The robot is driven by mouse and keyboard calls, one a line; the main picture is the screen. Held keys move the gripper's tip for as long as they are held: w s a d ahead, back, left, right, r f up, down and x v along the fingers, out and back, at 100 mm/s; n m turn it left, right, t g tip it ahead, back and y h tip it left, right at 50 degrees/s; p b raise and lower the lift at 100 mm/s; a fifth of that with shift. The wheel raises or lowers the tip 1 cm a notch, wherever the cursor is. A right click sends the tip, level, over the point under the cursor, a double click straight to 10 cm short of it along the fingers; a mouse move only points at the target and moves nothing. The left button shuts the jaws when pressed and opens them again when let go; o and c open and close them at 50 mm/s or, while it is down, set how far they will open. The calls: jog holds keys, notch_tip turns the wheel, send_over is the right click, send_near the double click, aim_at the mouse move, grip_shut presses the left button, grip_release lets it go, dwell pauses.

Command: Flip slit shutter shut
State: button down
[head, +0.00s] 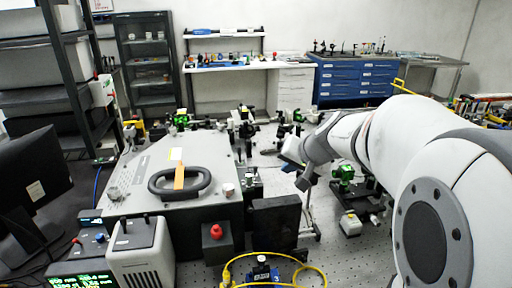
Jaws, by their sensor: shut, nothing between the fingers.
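The spectrometer is the large grey box (150,150) on the bench in the head view, with a dark carrying handle (180,182) on its lid. Small dark and green fittings (251,182) sit at its right side, where a slit would be. I cannot make out the shutter flap or its position. My arm reaches in from the right. My gripper (304,181) is at its end, above the bench and to the right of these fittings, apart from the box. It is small here, its fingers are hard to make out, and it appears shut and empty.
A black panel (276,222) stands in front of the fittings. A yellow cable (231,262) loops at the front. A red knob (215,231) is beside the box. Some perforated bench top is bare at the front right.

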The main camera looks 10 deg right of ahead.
aim_at(255, 171)
jog(key=w+a+f+p, duration=0.2)
jog(key=w+a+f, duration=0.2)
jog(key=w, duration=0.2)
jog(key=shift+w+a+f, duration=0.2)
jog(key=shift+a, duration=0.2)
jog(key=shift+a, duration=0.1)
jog(key=shift+p, duration=0.3)
